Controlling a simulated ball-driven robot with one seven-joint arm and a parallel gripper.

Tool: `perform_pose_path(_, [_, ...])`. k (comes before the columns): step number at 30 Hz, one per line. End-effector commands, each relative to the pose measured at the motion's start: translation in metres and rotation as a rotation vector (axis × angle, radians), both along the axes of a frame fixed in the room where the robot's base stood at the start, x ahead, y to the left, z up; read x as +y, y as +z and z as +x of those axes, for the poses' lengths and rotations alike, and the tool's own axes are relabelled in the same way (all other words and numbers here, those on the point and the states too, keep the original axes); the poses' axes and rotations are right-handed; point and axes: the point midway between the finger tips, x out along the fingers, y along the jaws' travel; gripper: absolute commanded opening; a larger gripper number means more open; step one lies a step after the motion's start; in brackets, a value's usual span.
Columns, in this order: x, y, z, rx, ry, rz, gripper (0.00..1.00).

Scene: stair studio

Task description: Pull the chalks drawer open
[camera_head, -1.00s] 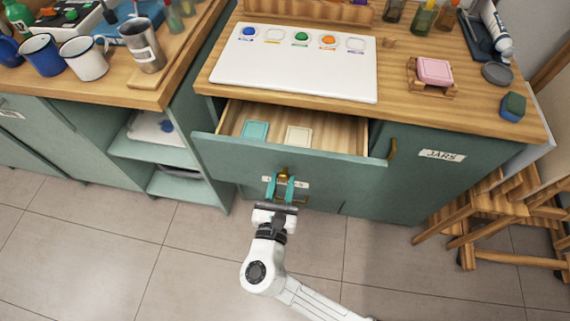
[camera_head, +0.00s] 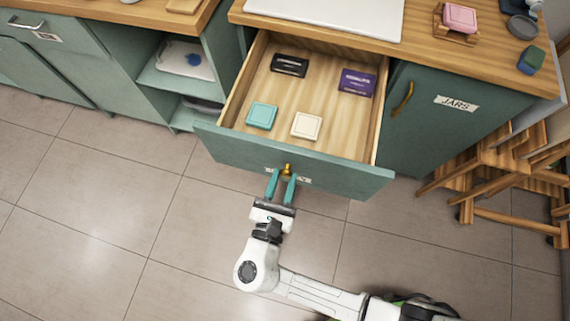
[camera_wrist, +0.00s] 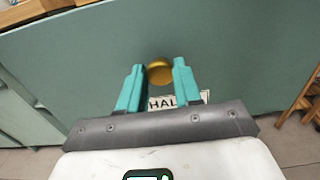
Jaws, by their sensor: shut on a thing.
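The chalks drawer (camera_head: 330,174) has a green front and stands well out from the cabinet in the head view, its wooden inside showing. My gripper (camera_head: 282,183) is at the drawer front, shut on the brass knob (camera_head: 287,169). In the wrist view the teal fingers of my gripper (camera_wrist: 158,82) lie on either side of the round knob (camera_wrist: 160,70). A white label (camera_wrist: 180,101) below it is partly hidden by my gripper; the letters "HAL" can be read.
Inside the drawer lie a teal box (camera_head: 262,116), a cream box (camera_head: 306,126), a black box (camera_head: 290,65) and a purple box (camera_head: 357,83). The jars door (camera_head: 440,125) is to the right. A wooden stool (camera_head: 500,180) stands right of it. The tiled floor in front is clear.

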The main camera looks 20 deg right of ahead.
Motion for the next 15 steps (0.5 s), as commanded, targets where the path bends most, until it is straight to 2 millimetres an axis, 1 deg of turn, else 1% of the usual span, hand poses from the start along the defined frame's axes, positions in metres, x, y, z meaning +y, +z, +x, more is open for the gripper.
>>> perform_pose_path(12, [0.0012, 0.0, -0.0013, -0.001, 0.0, 0.001, 0.0])
perform_pose_path(13, [0.0012, 0.0001, -0.0013, -0.001, 0.0, 0.001, 0.35])
perform_pose_path(15, [0.0011, 0.0001, -0.0012, -0.001, 0.0, 0.001, 0.42])
